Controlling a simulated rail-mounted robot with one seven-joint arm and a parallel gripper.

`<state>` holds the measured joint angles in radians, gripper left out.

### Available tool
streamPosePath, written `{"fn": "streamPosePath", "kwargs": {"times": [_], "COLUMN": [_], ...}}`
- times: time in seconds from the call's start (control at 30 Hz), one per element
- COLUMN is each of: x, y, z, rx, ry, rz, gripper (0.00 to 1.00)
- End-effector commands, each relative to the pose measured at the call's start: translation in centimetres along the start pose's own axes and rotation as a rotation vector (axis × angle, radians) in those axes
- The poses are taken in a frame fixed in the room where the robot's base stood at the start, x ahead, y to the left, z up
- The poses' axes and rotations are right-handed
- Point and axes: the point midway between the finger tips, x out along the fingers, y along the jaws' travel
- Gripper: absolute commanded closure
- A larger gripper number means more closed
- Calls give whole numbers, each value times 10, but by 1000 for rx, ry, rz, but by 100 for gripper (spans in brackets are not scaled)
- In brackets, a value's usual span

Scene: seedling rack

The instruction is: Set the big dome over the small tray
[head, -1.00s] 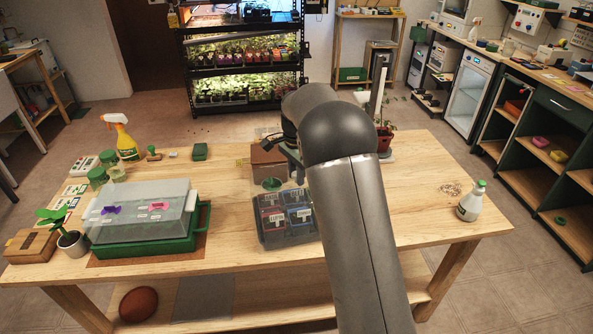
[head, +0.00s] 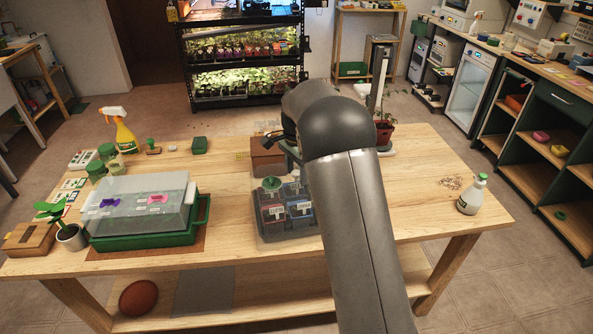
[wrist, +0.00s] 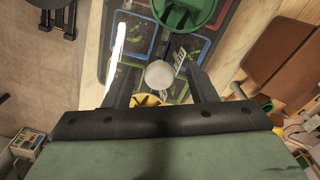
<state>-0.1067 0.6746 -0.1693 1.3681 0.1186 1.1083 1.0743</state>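The small dark tray (head: 284,236) of seedling pots stands mid-table, left of my arm, with a green round cap (head: 272,183) above it. Clear, faint cover walls seem to surround the pots; their lower edge is hard to make out. In the wrist view, the green cap (wrist: 188,12) lies beyond my gripper (wrist: 161,78). My gripper's fingers are apart on either side of a pale round knob (wrist: 160,74), with gaps showing. Coloured pots show below. In the head view my gripper is hidden behind my arm. Another clear dome (head: 150,188) covers a green tray (head: 150,239) at left.
A brown box (head: 267,158) stands just behind the small tray. A spray bottle (head: 122,136), jars (head: 108,156) and a potted plant (head: 70,237) are at left. A white bottle (head: 473,195) stands at the right edge. The table right of my arm is mostly clear.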

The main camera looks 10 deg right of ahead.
Motion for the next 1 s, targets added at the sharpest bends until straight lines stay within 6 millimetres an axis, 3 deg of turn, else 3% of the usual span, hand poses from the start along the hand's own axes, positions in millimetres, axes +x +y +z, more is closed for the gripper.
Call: {"fn": "streamPosePath", "kwargs": {"times": [0.27,0.73,1.0], "x": [-18,-129,-168], "y": [-1,-1,0], "z": [0,0,0], "rx": [0,-1,0], "ry": [1,2,1], "rz": [-3,-4,-1], "gripper": [49,49,49]}}
